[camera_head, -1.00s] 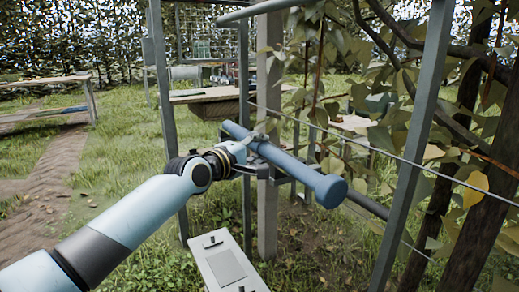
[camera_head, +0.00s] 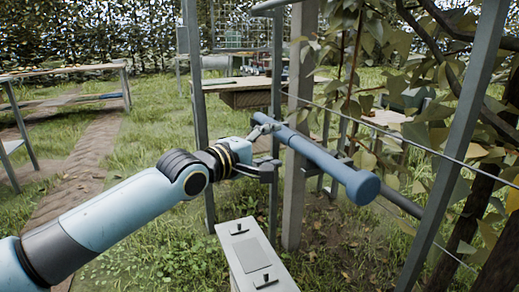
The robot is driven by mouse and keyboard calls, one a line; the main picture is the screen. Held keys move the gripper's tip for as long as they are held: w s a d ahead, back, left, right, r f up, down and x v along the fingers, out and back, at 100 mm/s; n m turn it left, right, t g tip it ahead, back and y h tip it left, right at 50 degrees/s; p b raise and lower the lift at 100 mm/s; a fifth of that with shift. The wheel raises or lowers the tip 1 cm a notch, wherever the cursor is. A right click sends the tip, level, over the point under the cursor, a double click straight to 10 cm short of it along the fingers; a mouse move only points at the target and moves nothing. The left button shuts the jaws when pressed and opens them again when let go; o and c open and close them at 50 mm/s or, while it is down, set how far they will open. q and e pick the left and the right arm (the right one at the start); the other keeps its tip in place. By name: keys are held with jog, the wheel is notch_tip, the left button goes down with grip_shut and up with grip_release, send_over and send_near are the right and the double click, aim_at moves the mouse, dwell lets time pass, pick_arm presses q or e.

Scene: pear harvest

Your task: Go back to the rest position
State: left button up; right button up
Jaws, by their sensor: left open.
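My left arm reaches in from the lower left. Its gripper (camera_head: 266,150) is open, with one finger above the other, close to a thick blue bar (camera_head: 325,163). The upper finger lies near the bar's far end and the lower finger is below it. I see nothing held in the jaws. I cannot tell whether the fingers touch the bar. My right gripper is not in view.
Grey metal posts (camera_head: 193,125) and a thin wire stand around the bar. A white box (camera_head: 240,254) with dark handles is below. Leafy branches (camera_head: 440,120) fill the right side. Wooden tables (camera_head: 60,70) stand farther back.

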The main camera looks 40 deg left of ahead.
pick_arm(q)
jog(key=shift+s+a+r, duration=0.1)
jog(key=shift+s, duration=1)
jog(key=shift+s+a+r, duration=0.1)
jog(key=shift+s, duration=0.95)
jog(key=s+a+f+g+y+p, duration=0.1)
jog(key=s+f+g, duration=0.1)
jog(key=f, duration=0.5)
jog(key=s+a+f+n+g+y, duration=0.1)
jog(key=s+f, duration=0.1)
jog(key=f, duration=0.6)
jog(key=s+a+f+g+p, duration=0.1)
jog(key=s+a+f+g, duration=0.15)
jog(key=f, duration=0.45)
jog(key=s+d+f+m+g+y, duration=0.1)
jog(key=s+d+f+m+g, duration=0.2)
jog(key=s+f, duration=1.15)
jog(key=s+d+f+m+g, duration=0.2)
jog(key=s+f+m+g, duration=0.2)
jog(key=s, duration=1.1)
jog(key=s+d+f+m+g, duration=0.2)
jog(key=s+f+m+g, duration=0.2)
jog(key=s+f+m, duration=0.7)
jog(key=shift+s+f+p, duration=0.4)
jog(key=shift+s+f, duration=0.3)
jog(key=shift+s, duration=1.7)
